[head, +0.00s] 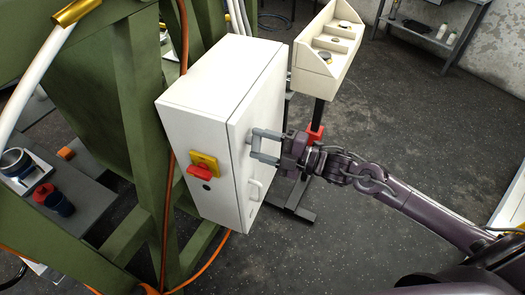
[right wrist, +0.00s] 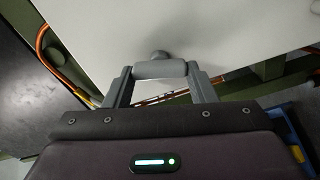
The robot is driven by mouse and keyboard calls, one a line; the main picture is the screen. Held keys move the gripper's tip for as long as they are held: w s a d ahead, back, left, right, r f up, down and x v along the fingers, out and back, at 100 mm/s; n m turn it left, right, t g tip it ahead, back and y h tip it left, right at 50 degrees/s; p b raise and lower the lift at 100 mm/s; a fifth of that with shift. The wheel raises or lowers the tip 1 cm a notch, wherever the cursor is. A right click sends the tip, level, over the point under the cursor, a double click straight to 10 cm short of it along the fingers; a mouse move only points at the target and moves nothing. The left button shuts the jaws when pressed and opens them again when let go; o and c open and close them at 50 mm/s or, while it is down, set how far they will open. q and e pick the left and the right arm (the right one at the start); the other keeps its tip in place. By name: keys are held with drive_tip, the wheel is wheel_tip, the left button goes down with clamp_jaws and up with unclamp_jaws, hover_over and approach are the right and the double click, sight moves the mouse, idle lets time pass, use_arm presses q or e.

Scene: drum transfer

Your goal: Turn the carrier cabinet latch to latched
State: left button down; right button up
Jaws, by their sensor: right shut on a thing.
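The white carrier cabinet (head: 205,95) hangs on a green frame, and its door (head: 262,95) faces right in the head view. My right gripper (head: 252,145) is at the door, its two grey fingers pointing at the door face. In the right wrist view it is shut on the cabinet latch (right wrist: 160,69), a light grey bar lying level between the fingertips, with a round hub behind it against the white door. In the head view the fingers mostly hide the latch, and I cannot read its turn there. My left gripper is not in view.
A pale handle (head: 256,190) is on the door below the gripper. A red and yellow switch (head: 202,166) is on the cabinet's near side. A cream bin (head: 327,50) on a stand is behind. Orange cables hang by the green frame (head: 135,100).

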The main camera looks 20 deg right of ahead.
drive_tip(key=shift+f+n+b, duration=0.2)
drive_tip(key=shift+n+b, duration=1.4)
drive_tip(key=shift+n, duration=0.2)
drive_tip(key=o, duration=1)
drive_tip(key=shift+v, duration=3.95)
